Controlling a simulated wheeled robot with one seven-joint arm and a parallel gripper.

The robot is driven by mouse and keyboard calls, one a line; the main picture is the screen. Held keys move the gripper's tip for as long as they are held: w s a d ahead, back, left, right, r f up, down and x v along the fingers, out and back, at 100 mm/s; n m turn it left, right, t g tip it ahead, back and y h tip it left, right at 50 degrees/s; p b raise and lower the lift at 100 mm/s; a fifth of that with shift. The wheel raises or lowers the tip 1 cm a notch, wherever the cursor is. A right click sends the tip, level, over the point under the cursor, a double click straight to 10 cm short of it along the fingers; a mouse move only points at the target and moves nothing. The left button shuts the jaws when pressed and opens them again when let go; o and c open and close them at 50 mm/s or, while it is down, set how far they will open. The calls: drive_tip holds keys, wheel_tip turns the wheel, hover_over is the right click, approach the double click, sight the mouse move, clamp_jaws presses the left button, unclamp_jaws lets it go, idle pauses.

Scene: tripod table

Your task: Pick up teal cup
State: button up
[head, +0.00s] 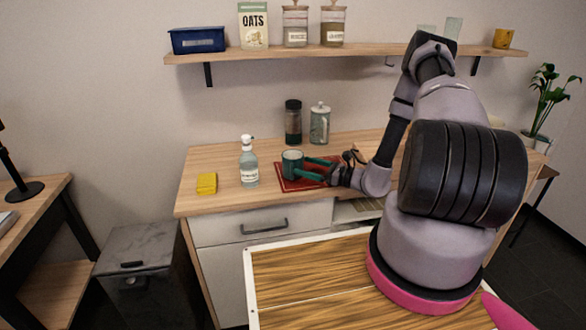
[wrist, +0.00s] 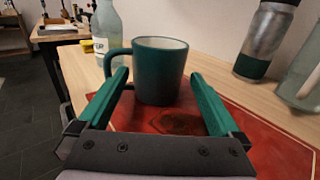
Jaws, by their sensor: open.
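The teal cup (head: 292,163) stands upright on a red mat (head: 286,185) on the wooden counter. In the wrist view the teal cup (wrist: 159,72) is straight ahead, its handle on the left and its white inside showing at the rim. My gripper (head: 311,168) reaches in from the right, low over the mat. In the wrist view my gripper (wrist: 160,80) is open, with one green finger on each side of the cup's front. The left finger passes close to the handle; I cannot tell if they touch. Nothing is held.
A soap bottle (head: 249,164) and a yellow sponge (head: 207,183) stand left of the cup. A dark tumbler (head: 293,123) and a glass jar (head: 320,124) stand behind it. A wall shelf (head: 350,50) runs above.

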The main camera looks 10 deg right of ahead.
sight(301, 164)
drive_tip(key=x, duration=0.5)
drive_tip(key=shift+a+r, duration=0.1)
drive_tip(key=shift+a, duration=0.05)
drive_tip(key=c, duration=1.3)
